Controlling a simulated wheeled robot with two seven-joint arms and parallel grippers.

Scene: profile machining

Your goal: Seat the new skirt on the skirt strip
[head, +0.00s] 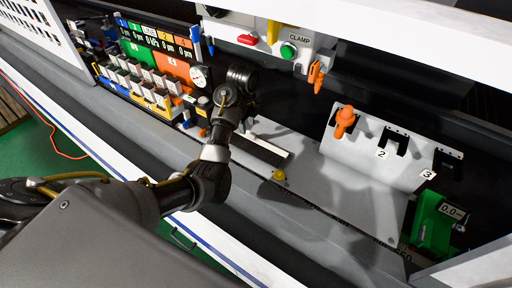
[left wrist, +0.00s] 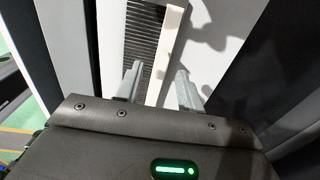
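A pale narrow strip (left wrist: 168,50) runs lengthwise beside a dark ribbed band (left wrist: 143,35) in the left wrist view. I cannot tell for sure which is the new skirt and which is the skirt strip. My left gripper (left wrist: 158,82) has its two grey fingers apart, with the pale strip showing in the gap and neither finger visibly pressed on it. In the head view my left gripper (head: 247,120) is at the upper end of a short white strip (head: 268,146) on the grey bed; its fingertips are mostly hidden. My right gripper is not in view.
A plate with numbered slots (head: 372,158) holds an orange piece (head: 345,118). A green gauge with display (head: 437,218) is at the right. Coloured panels (head: 155,55) and a clamp panel (head: 290,45) are behind.

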